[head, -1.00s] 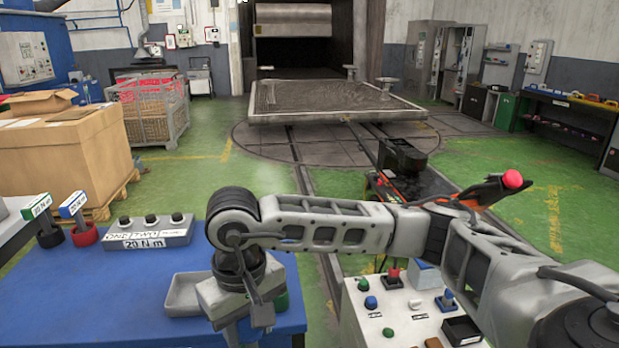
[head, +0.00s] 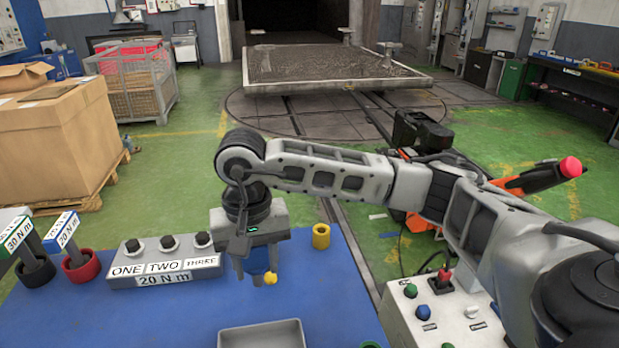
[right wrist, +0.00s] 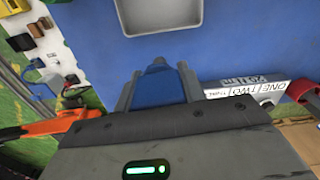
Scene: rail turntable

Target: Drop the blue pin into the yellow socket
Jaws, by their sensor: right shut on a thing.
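The yellow socket (head: 321,236) is a short, hollow yellow cylinder standing upright on the blue table, to the right of my right gripper in the head view. My right gripper (head: 257,272) points down over the table, shut on the blue pin (head: 259,258). The pin also shows between the two fingers in the right wrist view (right wrist: 160,86). A small yellow piece (head: 270,279) shows beside the fingertips; I cannot tell what it belongs to. The socket is not visible in the right wrist view. My left gripper is not in view.
A grey tray (head: 262,339) lies at the table's front. A grey block with black knobs, marked ONE, TWO, THREE (head: 167,268), stands left of my gripper. Wrenches stand in red (head: 81,267) and black (head: 36,272) cups. A control box (head: 440,320) is at right.

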